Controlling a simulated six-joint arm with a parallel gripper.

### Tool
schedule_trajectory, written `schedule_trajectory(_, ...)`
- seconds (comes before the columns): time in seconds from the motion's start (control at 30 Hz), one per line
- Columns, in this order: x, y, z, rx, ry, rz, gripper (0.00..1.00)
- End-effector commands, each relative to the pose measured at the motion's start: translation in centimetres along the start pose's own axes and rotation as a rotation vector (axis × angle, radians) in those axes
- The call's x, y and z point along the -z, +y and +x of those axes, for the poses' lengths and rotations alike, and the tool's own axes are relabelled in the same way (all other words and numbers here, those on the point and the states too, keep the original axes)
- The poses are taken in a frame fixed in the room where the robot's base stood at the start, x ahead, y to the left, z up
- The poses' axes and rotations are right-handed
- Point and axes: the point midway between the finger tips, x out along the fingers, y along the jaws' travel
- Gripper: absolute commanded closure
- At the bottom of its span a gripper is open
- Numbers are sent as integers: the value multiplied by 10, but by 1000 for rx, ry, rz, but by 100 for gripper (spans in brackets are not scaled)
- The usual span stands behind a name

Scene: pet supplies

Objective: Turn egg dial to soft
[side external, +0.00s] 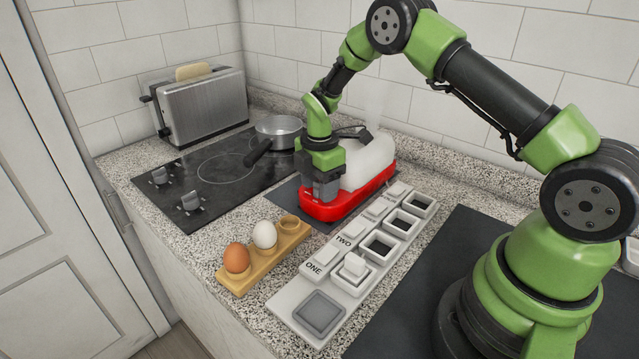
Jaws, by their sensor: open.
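A red appliance base (347,202) with a rounded whitish lid (371,160) stands on a dark mat (286,197) near the back wall; it looks like an egg cooker. My gripper (327,192) points down at the near left end of the red base, close against it. The jaws are open, but the gap between the fingertips is too small to make out here. No egg dial shows; that end of the base is partly hidden by my gripper, so I cannot tell a dial's setting or whether the fingers touch one.
A wooden holder (258,268) carries a brown egg (236,257) and a white egg (264,234). A pale tray (285,299) marked ONE and TWO runs along the right. A pot (278,131), hob knobs (190,200) and a toaster (200,105) stand left and behind.

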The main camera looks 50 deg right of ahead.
Motion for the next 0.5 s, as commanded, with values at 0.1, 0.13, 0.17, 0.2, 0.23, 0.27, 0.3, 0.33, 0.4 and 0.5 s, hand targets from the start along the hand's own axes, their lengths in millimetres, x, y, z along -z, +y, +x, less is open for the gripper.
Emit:
schedule_trajectory(0.1,0,0,-4,-2,0,-1,47)
schedule_trajectory(0.13,0,1,-6,-2,0,-1,47)
schedule_trajectory(0.17,0,1,-10,-2,0,-1,47)
schedule_trajectory(0.2,0,1,-15,-3,0,-1,47)
schedule_trajectory(0.23,0,1,-21,-5,0,-2,47)
schedule_trajectory(0.27,0,1,-26,-4,0,-1,47)
schedule_trajectory(0.3,0,1,-34,-5,0,0,47)
schedule_trajectory(0.33,0,1,-41,-6,0,0,47)
schedule_trajectory(0.4,0,1,-56,-6,0,-1,47)
schedule_trajectory(0.5,0,1,-74,-5,1,1,47)
